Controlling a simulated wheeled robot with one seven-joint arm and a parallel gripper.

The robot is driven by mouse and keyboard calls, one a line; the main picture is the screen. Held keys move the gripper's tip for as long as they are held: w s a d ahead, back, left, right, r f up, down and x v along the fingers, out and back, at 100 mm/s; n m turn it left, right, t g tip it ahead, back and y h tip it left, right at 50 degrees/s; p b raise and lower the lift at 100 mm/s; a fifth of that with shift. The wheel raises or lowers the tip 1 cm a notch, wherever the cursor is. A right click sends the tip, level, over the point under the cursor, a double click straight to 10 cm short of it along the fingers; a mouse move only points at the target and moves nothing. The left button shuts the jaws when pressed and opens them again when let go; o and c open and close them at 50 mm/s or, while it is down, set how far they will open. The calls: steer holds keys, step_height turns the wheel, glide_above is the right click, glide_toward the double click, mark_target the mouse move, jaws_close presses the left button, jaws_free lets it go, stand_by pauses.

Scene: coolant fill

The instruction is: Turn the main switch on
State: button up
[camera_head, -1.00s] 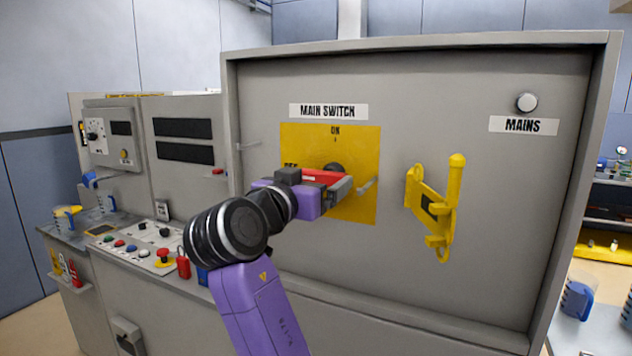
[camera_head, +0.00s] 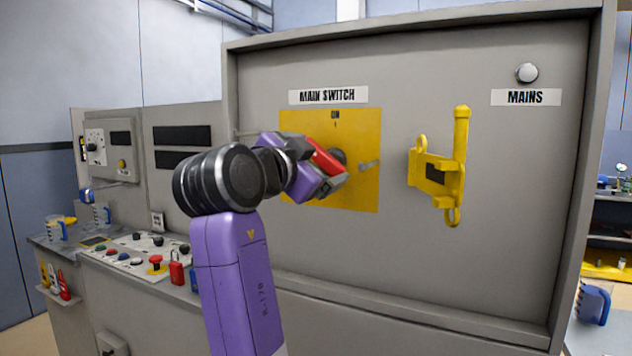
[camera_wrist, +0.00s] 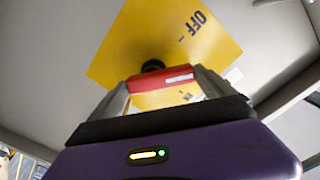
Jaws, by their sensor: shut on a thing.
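The main switch is a red handle (camera_head: 325,156) on a dark hub (camera_head: 339,157), in front of a yellow plate (camera_head: 360,195) under the MAIN SWITCH label (camera_head: 328,96). The handle is tilted, sloping down to the right. My gripper (camera_head: 335,172) is shut on the red handle and tilted with it. In the wrist view the red handle (camera_wrist: 160,80) lies between my fingers, with the yellow plate (camera_wrist: 190,40) and its OFF mark behind. The ON mark (camera_head: 335,115) shows at the plate's top. My gripper hides the plate's left part in the head view.
A yellow bracket (camera_head: 435,172) sticks out of the panel to the right of the switch. The MAINS lamp (camera_head: 526,73) looks pale and unlit. A control desk (camera_head: 130,250) with buttons lies at left.

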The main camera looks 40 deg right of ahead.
steer(key=m+b, duration=0.2)
steer(key=m, duration=0.1)
steer(key=m+b, duration=0.2)
steer(key=shift+s+m, duration=0.2)
steer(key=shift+m, duration=0.2)
steer(key=m+b, duration=0.1)
steer(key=m, duration=0.1)
steer(key=m+b, duration=0.2)
steer(key=shift+s+d+r+m, duration=0.1)
steer(key=shift+s+d+m, duration=0.1)
steer(key=shift+m, duration=0.1)
steer(key=o, duration=1.1)
steer(key=shift+r, duration=0.1)
steer(key=shift+c, duration=0.2)
steer(key=shift+a, duration=0.15)
steer(key=v, duration=0.7)
steer(key=shift+s+a, duration=0.2)
steer(key=shift+a, duration=0.05)
